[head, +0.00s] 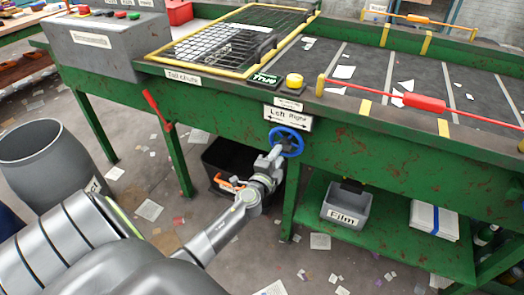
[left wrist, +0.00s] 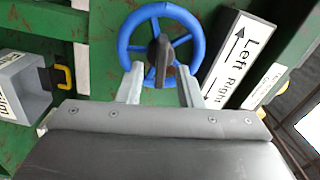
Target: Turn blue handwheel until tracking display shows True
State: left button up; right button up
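The blue handwheel (head: 299,145) is on the green front of the belt table, below a "Left / Right" arrow sign (head: 288,117). It fills the top middle of the left wrist view (left wrist: 160,10), with a dark hub knob (left wrist: 158,52). My left gripper (head: 276,153) is at the wheel. In the left wrist view its fingers (left wrist: 159,76) stand apart on either side of the hub, with their tips at the lower rim. I cannot tell whether they touch it. The small display (head: 265,79) on the table top reads "True". My right gripper is not in view.
A yellow button (head: 294,80) sits beside the display. A red-handled lever (head: 157,110) sticks out at the left. A black bin (head: 215,160) stands under the table near my left arm. A grey "Film" bin (head: 346,205) is on the lower shelf.

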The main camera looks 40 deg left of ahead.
pick_arm(q)
jog(key=b+v, duration=0.1)
jog(key=v, duration=1.3)
jog(key=shift+s+b, duration=0.3)
jog(key=shift+s, duration=0.1)
jog(key=s+f+n+g+h+p, duration=0.1)
jog(key=s+f+n+g+p, duration=0.25)
jog(key=f, duration=0.95)
jog(key=s+f+n+g+p, duration=0.1)
jog(key=s+f+n+g, duration=0.35)
jog(key=f, duration=0.85)
jog(key=s+d+f+n+g+h+p, duration=0.1)
jog(key=s+f, duration=0.5)
jog(key=s, duration=0.8)
jog(key=s+d+f+n+g+h+p, duration=0.1)
jog(key=s+f+n+g, duration=0.3)
jog(key=s, duration=1)
notch_tip(320, 180, down, 3)
jog(key=d+g+p, duration=0.1)
jog(key=g, duration=0.2)
jog(key=shift+d+r+n+p, duration=0.15)
jog(key=shift+d+n+p, duration=0.05)
jog(key=shift+n+p, duration=0.2)
